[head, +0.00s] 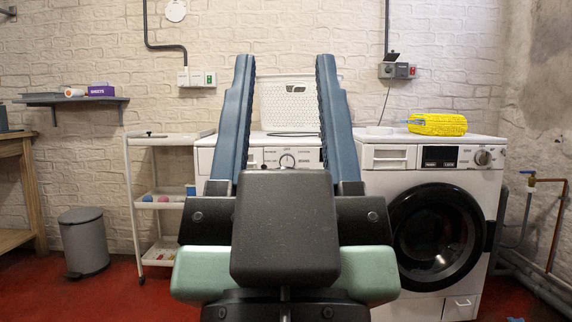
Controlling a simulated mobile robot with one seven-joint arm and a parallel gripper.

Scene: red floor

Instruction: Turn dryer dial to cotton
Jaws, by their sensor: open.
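Two white machines stand side by side against the back wall. The left machine (207,160) is mostly hidden behind my gripper and arm. Its round dial (287,161) shows between my fingers, with small printed marks around it that are too small to read. I cannot tell from the labels which machine is the dryer. My gripper (285,62) is open and empty, its two blue fingers pointing forward and up in front of the left machine.
A white basket (288,103) stands on the left machine. A yellow item (437,124) lies on the right machine. A white shelf cart (133,190) and a grey bin (84,240) stand to the left. Pipes run along the right wall. Red floor is clear at the left front.

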